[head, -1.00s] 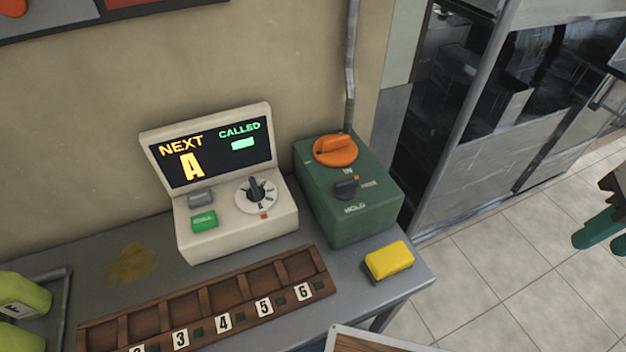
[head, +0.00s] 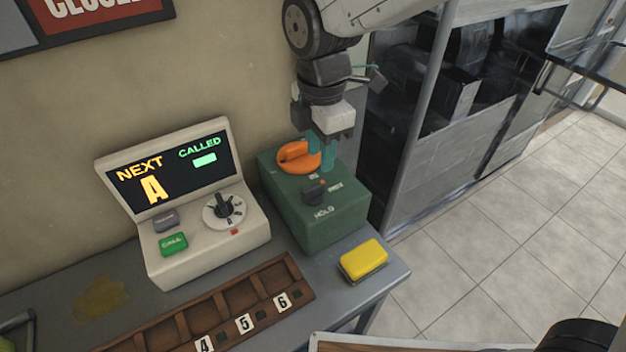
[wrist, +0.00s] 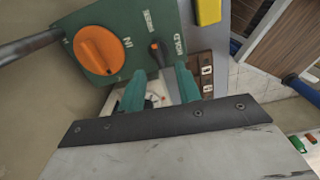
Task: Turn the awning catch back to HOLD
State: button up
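The awning catch is a small dark knob (head: 315,191) with an orange tip, on top of a green box (head: 335,225). Its tip points toward a small side label too blurred to read for certain, not toward the HOLD lettering (head: 324,212). The knob also shows in the wrist view (wrist: 162,56), with HOLD (wrist: 178,43) to its right. My gripper (head: 321,155) has teal fingers pointing down over the back of the box, just behind the knob. In the wrist view my gripper (wrist: 160,80) is open and empty, the knob lying beyond its fingertips, apart from them.
A large orange knob (head: 299,156) sits on the same box, close beside my fingers. A cream console (head: 205,255) with a screen stands left. A yellow block (head: 364,257) lies to the front right. A wooden numbered rack (head: 215,310) lies in front. Grey pipe (wrist: 28,47) runs beside the box.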

aim_at(313, 186)
jog(key=shift+a+f+n, duration=0.3)
jog(key=shift+a+f, duration=0.05)
jog(key=shift+a, duration=0.2)
jog(key=shift+a+f, duration=0.1)
jog(key=shift+f, duration=0.2)
notch_tip(313, 186, down, 7)
jog(key=shift+f, duration=0.1)
jog(key=shift+c, duration=0.3)
grip_shut()
